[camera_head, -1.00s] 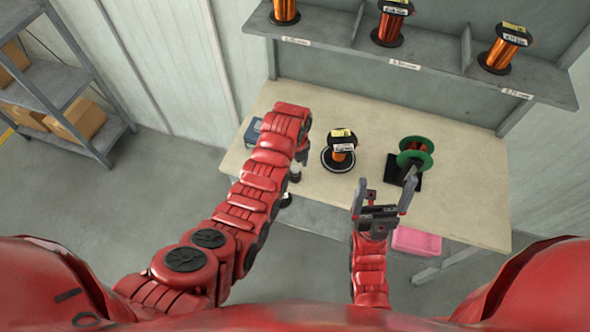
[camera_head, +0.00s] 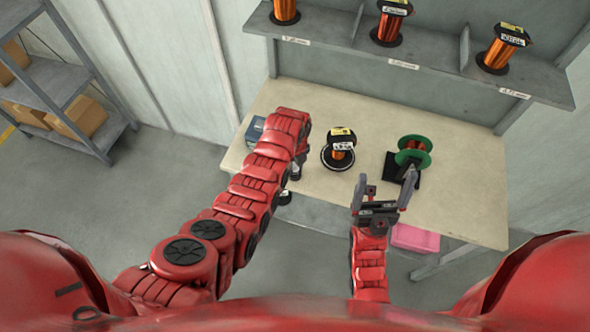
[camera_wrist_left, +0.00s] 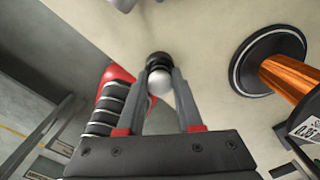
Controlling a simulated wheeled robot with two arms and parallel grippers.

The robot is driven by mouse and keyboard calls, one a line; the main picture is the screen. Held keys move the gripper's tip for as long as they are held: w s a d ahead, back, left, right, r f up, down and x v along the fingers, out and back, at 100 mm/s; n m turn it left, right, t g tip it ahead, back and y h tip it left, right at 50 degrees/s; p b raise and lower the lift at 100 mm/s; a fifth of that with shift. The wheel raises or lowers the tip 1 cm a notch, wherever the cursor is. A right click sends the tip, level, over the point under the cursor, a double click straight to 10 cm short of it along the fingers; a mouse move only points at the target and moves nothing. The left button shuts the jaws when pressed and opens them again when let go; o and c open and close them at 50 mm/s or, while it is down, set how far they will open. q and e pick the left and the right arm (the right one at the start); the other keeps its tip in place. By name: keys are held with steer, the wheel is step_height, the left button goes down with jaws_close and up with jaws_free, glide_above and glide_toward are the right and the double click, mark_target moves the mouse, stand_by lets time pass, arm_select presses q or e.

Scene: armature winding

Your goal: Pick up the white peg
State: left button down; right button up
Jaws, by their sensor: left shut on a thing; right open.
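The white peg (camera_wrist_left: 159,83) shows in the left wrist view as a pale rounded end with a dark part beyond it, between the fingertips of my left gripper (camera_wrist_left: 161,76). The left gripper is shut on it, over the left part of the table. In the head view, my left arm mostly hides this gripper and the peg. My right gripper (camera_head: 386,178) is open and empty, at the table's front edge, just in front of a black stand (camera_head: 397,177) with a green-flanged spool (camera_head: 414,152).
A copper spool (camera_head: 341,144) stands on a round base mid-table; it also shows in the left wrist view (camera_wrist_left: 290,77). A blue box (camera_head: 254,129) is at the table's left edge. A pink bin (camera_head: 415,239) is below the front edge. Copper spools (camera_head: 390,23) line the shelf above.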

arm_select(q)
steer(key=shift+r, duration=0.1)
stand_by(0.4)
steer(key=shift+r+b, duration=0.95)
steer(key=shift+b, duration=0.15)
steer(key=shift+s+d+r+b, duration=0.2)
steer(key=shift+s+r+b, duration=0.15)
steer(key=shift+s, duration=0.2)
steer(key=shift+s+d+r+b, duration=0.15)
steer(key=shift+s+r+b, duration=0.15)
steer(key=shift+s, duration=0.2)
steer(key=s+d+p, duration=0.1)
steer(key=s+p, duration=0.2)
steer(key=s, duration=0.3)
steer(key=s+d+r+p, duration=0.1)
steer(key=s+d+p, duration=0.1)
steer(key=s+p, duration=0.2)
steer(key=s, duration=0.3)
steer(key=shift+s+d+r+p, duration=0.2)
steer(key=shift+d+r+p, duration=0.1)
